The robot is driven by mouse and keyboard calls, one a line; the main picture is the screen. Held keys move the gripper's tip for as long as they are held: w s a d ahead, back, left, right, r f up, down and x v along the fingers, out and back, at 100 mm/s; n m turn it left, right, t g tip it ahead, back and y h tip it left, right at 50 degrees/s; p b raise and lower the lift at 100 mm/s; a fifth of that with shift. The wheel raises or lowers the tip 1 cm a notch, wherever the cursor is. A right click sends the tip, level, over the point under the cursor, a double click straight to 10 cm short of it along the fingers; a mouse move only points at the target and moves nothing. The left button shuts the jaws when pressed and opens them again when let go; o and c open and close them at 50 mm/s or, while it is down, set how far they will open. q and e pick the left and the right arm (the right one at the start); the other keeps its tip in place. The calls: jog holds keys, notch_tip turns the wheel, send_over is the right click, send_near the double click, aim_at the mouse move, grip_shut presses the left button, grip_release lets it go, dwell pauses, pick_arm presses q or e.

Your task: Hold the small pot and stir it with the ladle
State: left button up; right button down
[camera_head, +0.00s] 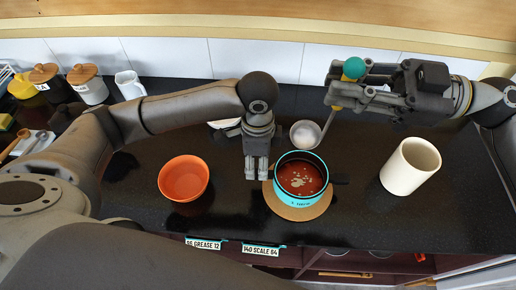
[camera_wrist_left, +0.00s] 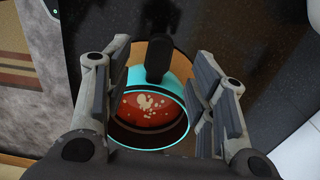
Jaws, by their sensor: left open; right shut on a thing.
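The small turquoise pot (camera_head: 297,198) holds red-brown soup with pale bits and stands on a round wooden board (camera_head: 292,212). Its dark handle (camera_wrist_left: 158,58) points away from my left gripper in the left wrist view. My left gripper (camera_head: 257,174) is open and points down beside the pot's left side. In the left wrist view, its fingers (camera_wrist_left: 155,105) frame the pot, with nothing seen gripped. My right gripper (camera_head: 345,85) is shut on the ladle, whose metal bowl (camera_head: 305,135) hangs behind the pot, outside it. Part of the ladle's handle is hidden by the fingers.
An orange bowl (camera_head: 184,179) stands left of the pot. A white cylindrical container (camera_head: 410,166) stands to the right. A pale dish (camera_head: 224,123) is partly hidden behind my left arm. Jars (camera_head: 90,88) and a white jug (camera_head: 130,85) stand at back left. The counter's front edge is close to the board.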

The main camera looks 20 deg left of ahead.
pick_arm(q)
notch_tip(320, 180, down, 7)
jog(key=shift+r, duration=0.2)
grip_shut()
dwell(0.4)
